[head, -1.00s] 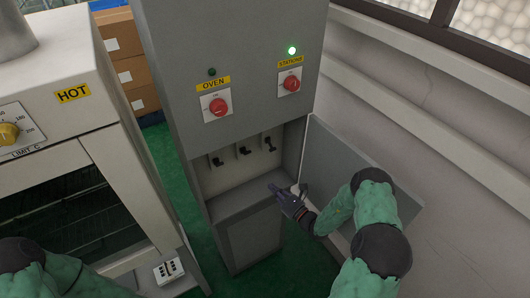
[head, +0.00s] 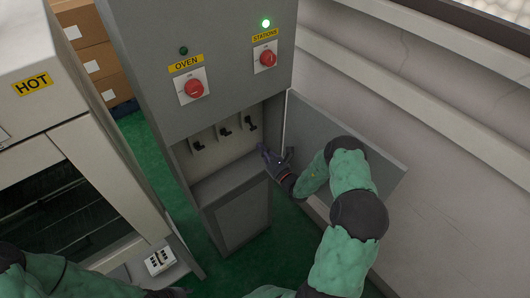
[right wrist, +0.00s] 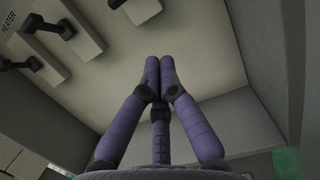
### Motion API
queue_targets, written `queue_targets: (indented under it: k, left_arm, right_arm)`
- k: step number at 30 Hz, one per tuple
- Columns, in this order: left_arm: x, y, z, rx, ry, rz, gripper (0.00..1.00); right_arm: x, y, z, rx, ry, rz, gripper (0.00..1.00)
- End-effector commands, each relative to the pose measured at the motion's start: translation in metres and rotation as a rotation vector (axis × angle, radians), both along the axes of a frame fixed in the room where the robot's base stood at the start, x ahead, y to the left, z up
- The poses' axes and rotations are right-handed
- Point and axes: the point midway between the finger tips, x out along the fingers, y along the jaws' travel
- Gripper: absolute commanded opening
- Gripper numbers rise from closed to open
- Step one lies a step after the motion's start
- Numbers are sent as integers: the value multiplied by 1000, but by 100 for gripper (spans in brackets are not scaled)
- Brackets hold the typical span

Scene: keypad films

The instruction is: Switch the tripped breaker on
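A grey cabinet (head: 150,55) has an open lower compartment with three black breaker levers: left (head: 198,146), middle (head: 224,132) and right (head: 252,123). The right lever's outline looks more upright than the other two. My right gripper (head: 275,153) is at the compartment's right side, below and right of the right lever, apart from it. The right wrist view shows the levers (right wrist: 62,29) at upper left and a partly cut "HEATER" label (right wrist: 8,22).
The cabinet door (head: 325,130) stands open at right, close beside my right arm. The OVEN lamp (head: 184,50) is dark; the STATIONS lamp (head: 266,23) glows green. Red rotary switches (head: 194,88) sit above the compartment. An oven marked HOT (head: 32,85) stands at left.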

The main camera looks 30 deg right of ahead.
Motion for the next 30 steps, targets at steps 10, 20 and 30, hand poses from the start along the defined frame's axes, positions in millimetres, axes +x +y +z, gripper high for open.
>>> queue_targets:
  k: [10,20,30]
  left_arm:
    - [0,0,-14,0,0,0,40]
    - [0,0,-14,0,0,0,40]
    - [0,0,-14,0,0,0,40]
  right_arm:
    - [58,5,15,-1,-2,0,0]
    - [40,3,42,1,0,-1,0]
    - [38,3,46,1,0,0,0]
